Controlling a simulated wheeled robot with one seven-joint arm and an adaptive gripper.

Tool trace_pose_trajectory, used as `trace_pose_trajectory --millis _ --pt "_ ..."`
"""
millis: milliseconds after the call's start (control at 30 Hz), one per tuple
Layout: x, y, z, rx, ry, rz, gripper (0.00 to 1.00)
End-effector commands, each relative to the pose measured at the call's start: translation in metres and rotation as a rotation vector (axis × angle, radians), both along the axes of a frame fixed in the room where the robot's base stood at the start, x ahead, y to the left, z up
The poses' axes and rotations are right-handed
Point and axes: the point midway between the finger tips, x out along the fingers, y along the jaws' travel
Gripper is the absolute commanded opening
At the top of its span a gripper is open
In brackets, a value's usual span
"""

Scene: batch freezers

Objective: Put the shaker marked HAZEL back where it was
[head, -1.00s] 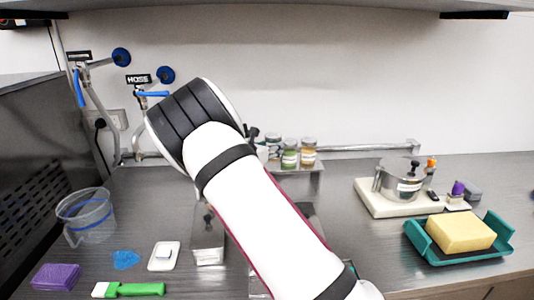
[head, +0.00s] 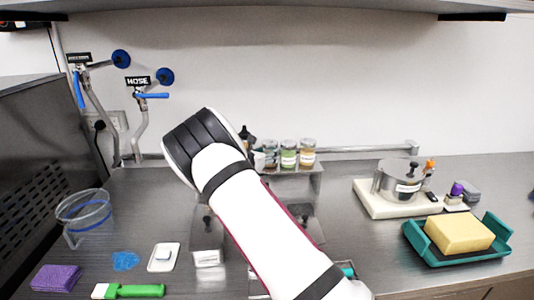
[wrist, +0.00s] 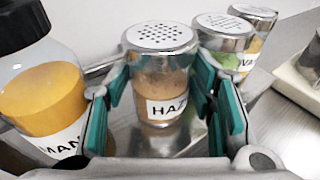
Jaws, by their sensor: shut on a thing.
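The HAZEL shaker (wrist: 160,85) is a clear jar of brown powder with a perforated metal lid. Its label, partly hidden, reads "HAZ". My gripper (wrist: 163,112) has its teal fingers on either side of it and is shut on it. The shaker is upright; in the head view it appears (head: 270,153) at the left end of the row, about level with the other shakers. Whether its base touches the metal rack (head: 290,171) I cannot tell. In the head view my arm hides most of the gripper.
A green-filled shaker (wrist: 228,45) and a yellow one (wrist: 256,22) stand to the right. A black-capped bottle of orange stuff (wrist: 40,90) stands close on the left. A pot (head: 402,175) on a pale base and a sponge in a teal tray (head: 466,258) are farther right.

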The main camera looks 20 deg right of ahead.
Motion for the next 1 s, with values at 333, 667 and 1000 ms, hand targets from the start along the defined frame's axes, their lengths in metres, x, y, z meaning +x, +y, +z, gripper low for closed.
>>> trace_pose_trajectory --millis 333,667,1000 --pt "0.000 0.000 -0.001 0.000 0.000 0.000 0.70" --pt "-0.009 0.014 0.003 0.001 -0.001 0.002 0.70" --pt "-0.056 0.070 0.013 0.001 0.000 0.003 0.70"
